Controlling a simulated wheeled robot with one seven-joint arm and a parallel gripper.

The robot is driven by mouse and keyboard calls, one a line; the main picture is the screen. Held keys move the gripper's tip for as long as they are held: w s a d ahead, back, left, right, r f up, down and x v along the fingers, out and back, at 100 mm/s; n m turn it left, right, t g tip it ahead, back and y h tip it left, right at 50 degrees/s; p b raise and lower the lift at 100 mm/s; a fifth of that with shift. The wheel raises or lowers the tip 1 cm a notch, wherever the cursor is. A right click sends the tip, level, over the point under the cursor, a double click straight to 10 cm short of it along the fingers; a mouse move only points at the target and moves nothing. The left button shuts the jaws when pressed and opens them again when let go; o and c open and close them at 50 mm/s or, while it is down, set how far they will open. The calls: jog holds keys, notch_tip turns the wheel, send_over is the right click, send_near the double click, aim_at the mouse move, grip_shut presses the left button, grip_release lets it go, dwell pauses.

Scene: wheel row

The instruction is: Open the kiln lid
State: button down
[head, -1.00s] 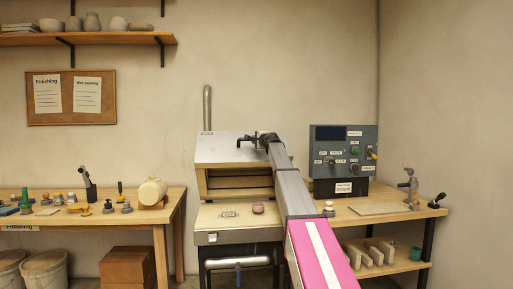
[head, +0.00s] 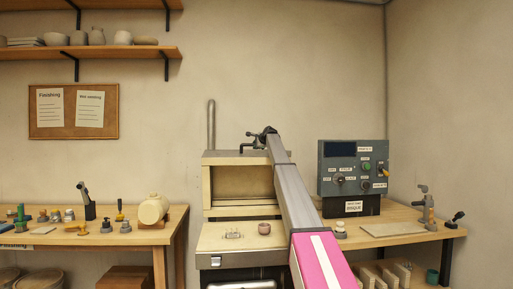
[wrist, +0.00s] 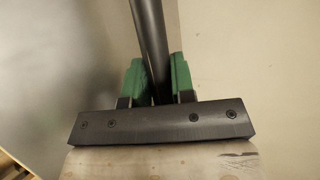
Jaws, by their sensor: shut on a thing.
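The kiln (head: 215,240) stands in the middle of the head view. Its lid (head: 206,187) is raised at the back, tilted steeply, with the pale underside facing me. My gripper (head: 258,138) is at the lid's upper edge, and my arm covers the lid's right side. In the wrist view, the green-tipped fingers of my gripper (wrist: 157,82) are shut on a dark round bar, the lid handle (wrist: 151,35). A small reddish pot (head: 264,228) sits on the pale top of the kiln, below the raised lid.
A control box (head: 352,168) stands on the right bench (head: 400,215), close to my arm. A left bench (head: 175,217) holds several tools and a pale jar (head: 152,212). A grey pipe (head: 211,125) rises behind the kiln. The wall above the lid is clear.

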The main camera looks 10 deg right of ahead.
jog(key=c, duration=1)
grip_release()
jog(key=shift+s, duration=0.15)
jog(key=shift+s, duration=0.15)
jog(key=v, duration=1)
jog(key=shift+s+d+r, duration=0.15)
jog(key=shift+s, duration=0.1)
